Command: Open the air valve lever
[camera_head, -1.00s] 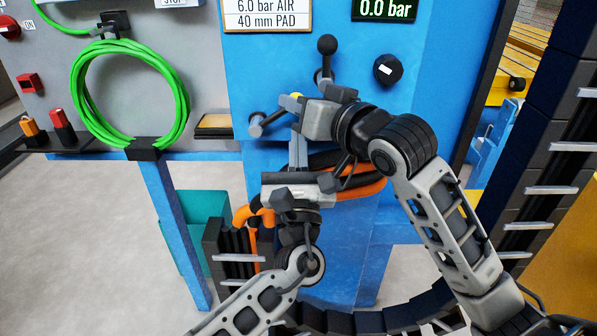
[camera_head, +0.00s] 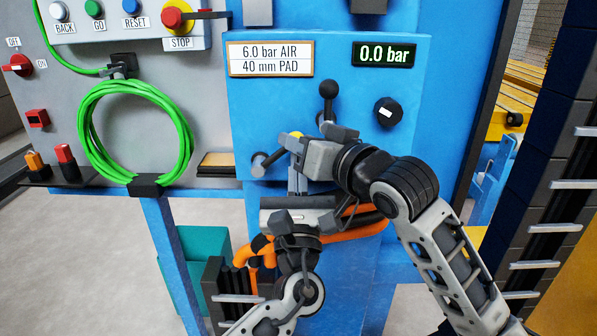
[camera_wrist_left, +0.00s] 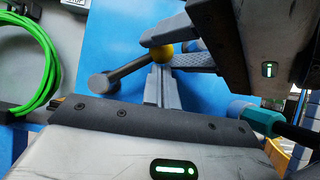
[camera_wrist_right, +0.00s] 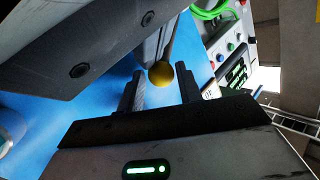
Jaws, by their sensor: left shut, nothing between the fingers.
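A dark lever with a yellow ball knob (camera_head: 297,135) and a grey round end (camera_head: 259,165) sits on the blue panel (camera_head: 430,130); the lever also shows in the left wrist view (camera_wrist_left: 131,69). My right gripper (camera_head: 298,147) is open, its two fingers apart with the yellow ball (camera_wrist_right: 161,74) between their tips in the right wrist view. I cannot tell whether they touch it. My left gripper (camera_head: 296,178) is shut and empty, pointing up just below the ball; its closed fingers (camera_wrist_left: 159,84) end close to it. The right gripper hides part of the panel.
A black ball-topped handle (camera_head: 328,91) and a black knob (camera_head: 387,111) are on the panel above and right of my grippers. A display (camera_head: 385,54) reads 0.0 bar.

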